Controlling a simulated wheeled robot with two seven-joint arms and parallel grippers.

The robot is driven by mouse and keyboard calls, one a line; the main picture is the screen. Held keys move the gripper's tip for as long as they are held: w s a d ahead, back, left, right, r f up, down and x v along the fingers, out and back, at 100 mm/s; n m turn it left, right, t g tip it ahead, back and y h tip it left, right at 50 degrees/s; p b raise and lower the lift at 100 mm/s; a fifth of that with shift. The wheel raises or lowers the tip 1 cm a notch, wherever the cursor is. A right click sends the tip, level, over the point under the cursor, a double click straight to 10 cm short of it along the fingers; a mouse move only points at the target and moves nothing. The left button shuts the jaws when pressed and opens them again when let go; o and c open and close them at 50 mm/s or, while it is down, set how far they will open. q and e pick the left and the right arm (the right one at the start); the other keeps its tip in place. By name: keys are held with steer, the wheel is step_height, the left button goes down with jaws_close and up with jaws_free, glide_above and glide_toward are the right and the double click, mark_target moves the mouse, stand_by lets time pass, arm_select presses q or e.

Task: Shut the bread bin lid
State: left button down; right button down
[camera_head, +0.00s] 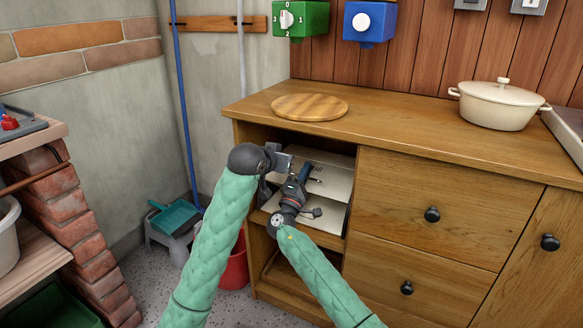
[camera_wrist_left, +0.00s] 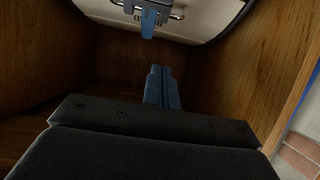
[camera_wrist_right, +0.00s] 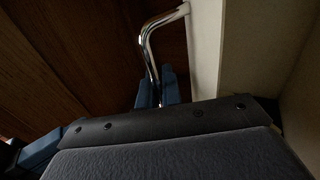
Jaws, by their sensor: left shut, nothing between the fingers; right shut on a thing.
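The cream bread bin (camera_head: 333,180) sits inside the open compartment of the wooden cabinet, partly hidden by my arms. Two cream surfaces show there, one above the other; how far the lid stands open I cannot tell. My right gripper (camera_head: 304,173) is in the compartment in front of the cream surfaces. In the right wrist view its fingers (camera_wrist_right: 158,88) are shut on the chrome handle (camera_wrist_right: 150,42), beside a cream panel. My left gripper (camera_wrist_left: 160,87) is shut and empty inside the compartment, between its wooden walls. The handle also shows at the top of the left wrist view (camera_wrist_left: 176,14).
The cabinet top (camera_head: 400,127) carries a round wooden board (camera_head: 310,107) and a cream pot (camera_head: 500,105). Closed drawers (camera_head: 420,205) stand right of the compartment. A red bucket (camera_head: 236,268) and a blue pole (camera_head: 184,110) are left of the cabinet.

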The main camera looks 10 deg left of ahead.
arm_select(q)
glide_above(294, 170)
steer(key=s+d, duration=0.2)
steer(key=s, duration=0.2)
step_height(294, 170, down, 4)
steer(key=shift+w+a+r, duration=0.1)
steer(key=shift+a+r, duration=0.05)
arm_select(e)
steer(key=shift+f, duration=0.1)
arm_select(q)
steer(key=shift+f, duration=0.4)
steer(key=shift+s+a+f, duration=0.2)
steer(key=shift+s+f, duration=0.4)
steer(key=shift+s+a+f, duration=0.15)
steer(key=shift+s+f, duration=0.4)
